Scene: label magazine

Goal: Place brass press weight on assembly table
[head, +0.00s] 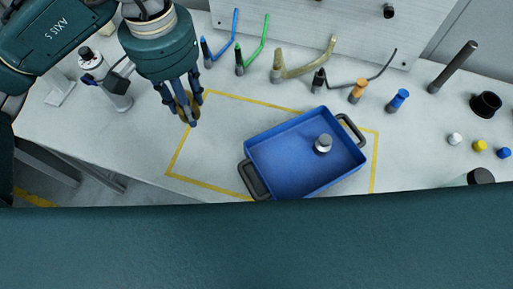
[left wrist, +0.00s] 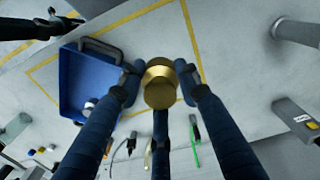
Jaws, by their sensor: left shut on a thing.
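My left gripper (head: 187,108) is shut on the brass press weight, above the left part of the assembly table (head: 90,145). In the head view the weight (head: 184,107) is mostly hidden by the fingers. In the left wrist view the round, gold-coloured weight (left wrist: 160,84) sits between three dark fingers. I cannot tell the exact gap between the weight and the table. A dark jointed shape at the top left of the left wrist view, probably my right gripper (left wrist: 62,22), is too unclear to show its jaws.
A blue tray (head: 258,153) with a silver weight (head: 323,144) in it stands inside the yellow outline (head: 376,165). A white-grey device (head: 113,90) stands left of my gripper. Hoses and fittings line the back. The table's front-left area is clear.

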